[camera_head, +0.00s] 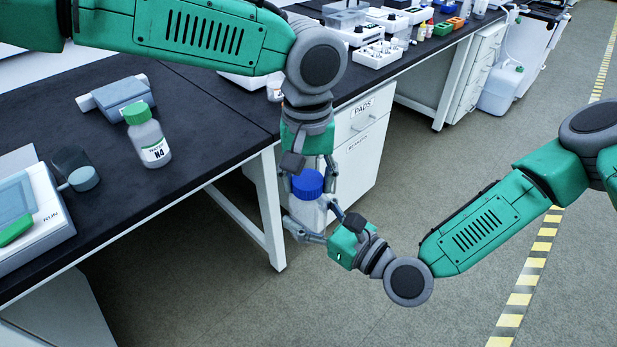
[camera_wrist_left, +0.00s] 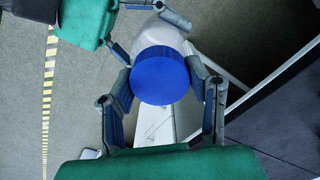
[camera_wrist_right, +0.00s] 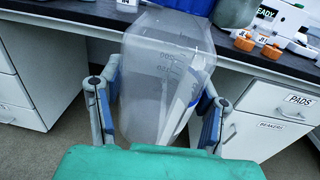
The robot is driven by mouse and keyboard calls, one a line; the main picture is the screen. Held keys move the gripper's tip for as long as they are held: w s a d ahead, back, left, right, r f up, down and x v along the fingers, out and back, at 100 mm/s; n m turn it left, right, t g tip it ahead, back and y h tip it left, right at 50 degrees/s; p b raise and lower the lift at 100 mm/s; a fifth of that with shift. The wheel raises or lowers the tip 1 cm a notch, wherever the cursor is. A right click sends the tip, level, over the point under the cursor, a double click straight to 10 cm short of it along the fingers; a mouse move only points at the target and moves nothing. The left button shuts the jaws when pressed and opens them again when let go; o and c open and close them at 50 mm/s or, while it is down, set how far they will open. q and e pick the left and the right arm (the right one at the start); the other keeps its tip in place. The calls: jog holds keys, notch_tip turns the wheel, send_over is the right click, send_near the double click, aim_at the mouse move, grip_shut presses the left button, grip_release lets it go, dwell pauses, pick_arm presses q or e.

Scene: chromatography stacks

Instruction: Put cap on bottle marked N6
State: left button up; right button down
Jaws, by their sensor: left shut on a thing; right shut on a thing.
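A blue cap (camera_head: 308,183) sits at the top of a pale translucent bottle (camera_head: 306,213), in front of the bench edge. My left gripper (camera_head: 307,178) is above and shut on the cap, one finger on each side; the cap also shows in the left wrist view (camera_wrist_left: 160,76). My right gripper (camera_head: 312,225) is lower and shut on the bottle's body, held off the bench. The bottle fills the middle of the right wrist view (camera_wrist_right: 160,85), with volume marks on its wall. No N6 label is readable. I cannot tell whether the cap is seated on the neck.
A bottle with a green cap, marked N4 (camera_head: 150,142), stands on the dark bench (camera_head: 190,110). A device marked RUN (camera_head: 42,225) is at the left. White drawers marked PADS (camera_head: 362,125) stand under the bench behind my grippers. The floor (camera_head: 250,310) in front is clear.

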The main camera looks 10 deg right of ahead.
pick_arm(q)
jog(key=shift+s+m, duration=0.15)
jog(key=shift+m, duration=0.75)
jog(key=m, duration=0.7)
jog(key=shift+d+m, duration=0.1)
jog(key=shift+m, duration=0.2)
jog(key=m, duration=0.8)
jog(key=shift+m, duration=0.4)
jog(key=o, duration=1.3)
